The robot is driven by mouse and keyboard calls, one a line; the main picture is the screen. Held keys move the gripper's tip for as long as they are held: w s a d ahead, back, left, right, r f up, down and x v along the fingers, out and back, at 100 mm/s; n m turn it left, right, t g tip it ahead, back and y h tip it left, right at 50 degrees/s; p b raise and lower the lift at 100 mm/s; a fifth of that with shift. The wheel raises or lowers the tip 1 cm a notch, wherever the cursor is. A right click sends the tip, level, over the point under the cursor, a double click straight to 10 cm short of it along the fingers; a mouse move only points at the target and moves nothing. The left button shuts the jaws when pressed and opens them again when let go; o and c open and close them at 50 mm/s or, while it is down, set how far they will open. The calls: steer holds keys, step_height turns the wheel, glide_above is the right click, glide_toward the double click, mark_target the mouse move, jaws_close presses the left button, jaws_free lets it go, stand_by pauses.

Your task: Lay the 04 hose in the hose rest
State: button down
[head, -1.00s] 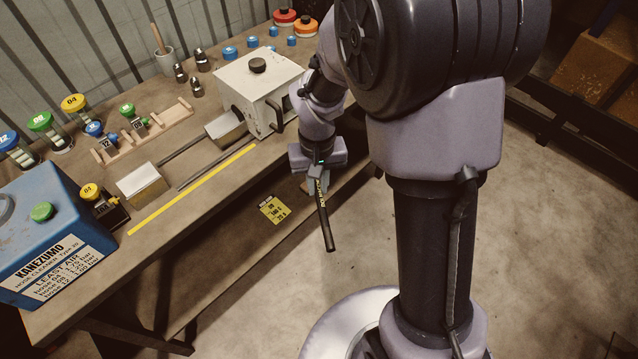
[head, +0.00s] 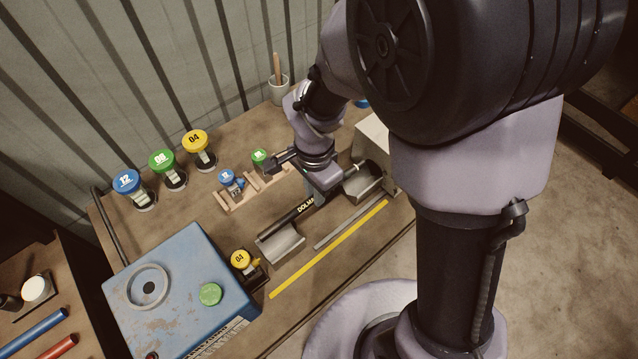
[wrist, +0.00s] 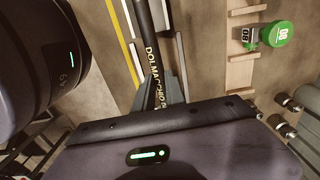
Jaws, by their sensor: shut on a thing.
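In the wrist view the hose (wrist: 151,62) runs between the fingers (wrist: 172,92). The hose rest appears to be two grey metal troughs, left (head: 282,246) and right (head: 364,184), in line on the bench. The hose lies roughly along their line, its left end at the back edge of the left trough. I cannot tell whether it touches. My gripper is between the troughs, shut on the hose, hiding its right part.
A white machine box (head: 374,140) stands beyond the right trough, partly hidden. A wooden rack (head: 232,204) with coloured fittings is behind my gripper. A blue machine (head: 178,290) stands left, near a small yellow-capped 04 fitting (head: 240,259). A yellow strip (head: 330,250) marks the front.

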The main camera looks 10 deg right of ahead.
steer(key=shift+w+a+f, duration=0.1)
steer(key=shift+w, duration=0.05)
steer(key=shift+s+f+b, duration=0.3)
steer(key=shift+s, duration=0.05)
steer(key=shift+s+f+b, duration=0.1)
steer(key=shift+f+b, duration=0.2)
step_height(320, 180, down, 7)
steer(key=b, duration=0.6)
steer(key=c, duration=1.3)
jaws_free()
